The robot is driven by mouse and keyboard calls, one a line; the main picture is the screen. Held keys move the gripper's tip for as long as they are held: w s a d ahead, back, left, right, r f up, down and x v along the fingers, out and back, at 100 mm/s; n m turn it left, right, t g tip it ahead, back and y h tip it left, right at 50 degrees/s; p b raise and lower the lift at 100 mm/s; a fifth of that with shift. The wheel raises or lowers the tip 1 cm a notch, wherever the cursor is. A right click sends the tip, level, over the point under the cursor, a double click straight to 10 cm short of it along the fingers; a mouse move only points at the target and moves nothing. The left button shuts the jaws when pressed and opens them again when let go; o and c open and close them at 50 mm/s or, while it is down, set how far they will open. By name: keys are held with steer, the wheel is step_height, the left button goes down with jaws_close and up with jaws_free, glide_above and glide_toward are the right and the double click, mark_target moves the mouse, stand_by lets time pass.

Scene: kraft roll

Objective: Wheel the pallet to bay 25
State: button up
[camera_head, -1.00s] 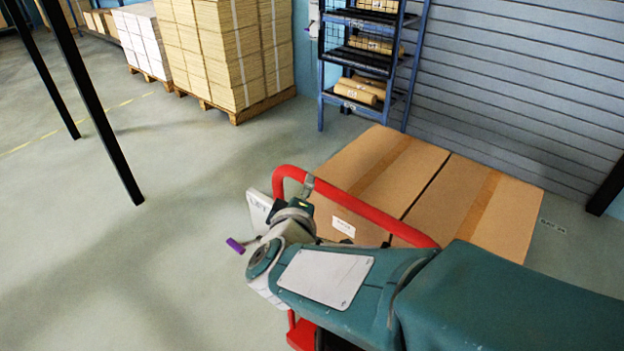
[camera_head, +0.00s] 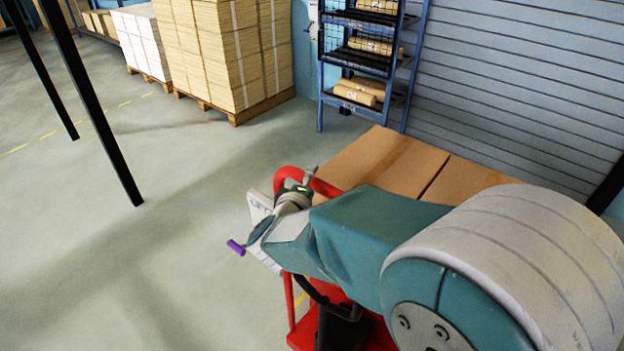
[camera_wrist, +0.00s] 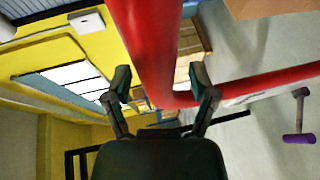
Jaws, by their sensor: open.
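The pallet load of cardboard boxes (camera_head: 372,168) stands in front of the slatted wall, partly hidden by my arm. A red tubular handle (camera_head: 283,176) rises at its near side, above a red base (camera_head: 305,335). The handle's bent tube (camera_wrist: 150,50) is large in the wrist view. My gripper (camera_wrist: 160,88) is open, with the corner of the red tube between or just beyond its fingers; I cannot tell contact. In the head view my gripper (camera_head: 308,180) is at the handle's upper left corner. A purple-gripped lever (camera_head: 236,247) sticks out beside a pale panel (camera_head: 258,207).
A blue rack (camera_head: 363,60) with paper rolls stands behind the boxes. Stacked pallets (camera_head: 225,50) stand at the back left. Black posts (camera_head: 105,130) rise at the left. The floor (camera_head: 150,240) between is clear.

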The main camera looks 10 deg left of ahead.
steer(key=shift+w+a, duration=0.1)
steer(key=shift+w, duration=0.15)
steer(key=shift+c, duration=0.4)
steer(key=shift+d, duration=0.2)
jaws_close()
